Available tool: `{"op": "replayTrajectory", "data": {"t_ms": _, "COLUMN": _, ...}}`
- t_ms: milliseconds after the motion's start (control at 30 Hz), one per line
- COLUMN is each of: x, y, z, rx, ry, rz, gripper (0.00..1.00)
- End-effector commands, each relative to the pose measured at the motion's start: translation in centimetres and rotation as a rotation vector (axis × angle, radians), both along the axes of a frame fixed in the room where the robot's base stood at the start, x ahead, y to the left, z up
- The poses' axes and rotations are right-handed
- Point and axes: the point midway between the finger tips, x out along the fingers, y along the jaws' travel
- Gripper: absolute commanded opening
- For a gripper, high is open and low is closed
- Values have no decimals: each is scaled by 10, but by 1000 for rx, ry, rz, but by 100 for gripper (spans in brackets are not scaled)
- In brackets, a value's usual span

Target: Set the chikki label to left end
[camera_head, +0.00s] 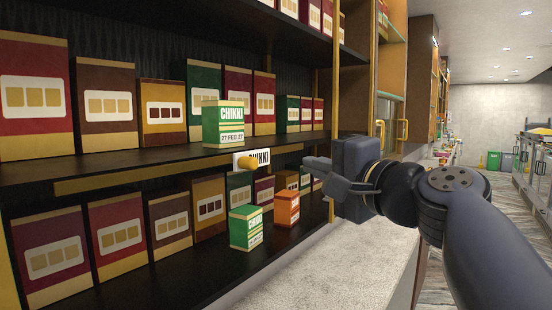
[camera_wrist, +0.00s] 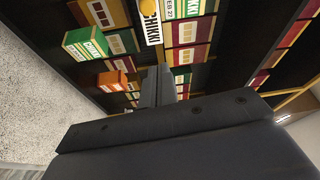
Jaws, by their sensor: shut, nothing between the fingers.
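The chikki label (camera_head: 238,160) is a white plate with dark lettering and a yellow knob on its front. It sits on the yellow rail (camera_head: 130,176) along the upper shelf's front edge, right of the rail's middle. The rail's left end lies far to the left of it. The label also shows at the top of the wrist view (camera_wrist: 152,28). My gripper (camera_head: 312,172) is shut and empty. It is to the right of the label, apart from it, in front of the shelf's right part. In the wrist view my fingers (camera_wrist: 158,84) point up toward the shelf.
A green CHIKKI box (camera_head: 223,124) stands on the upper shelf above the label. A green box (camera_head: 246,228) and an orange box (camera_head: 286,208) stand on the lower shelf. Taller boxes line both shelves. A pale counter (camera_head: 310,275) lies in front. A brass post (camera_head: 333,90) rises near my gripper.

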Motion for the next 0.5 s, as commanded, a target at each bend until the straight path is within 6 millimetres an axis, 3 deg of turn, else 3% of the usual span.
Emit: {"op": "replayTrajectory", "data": {"t_ms": 500, "x": 4, "y": 2, "z": 1, "rx": 0, "ry": 2, "rz": 2, "gripper": 0}}
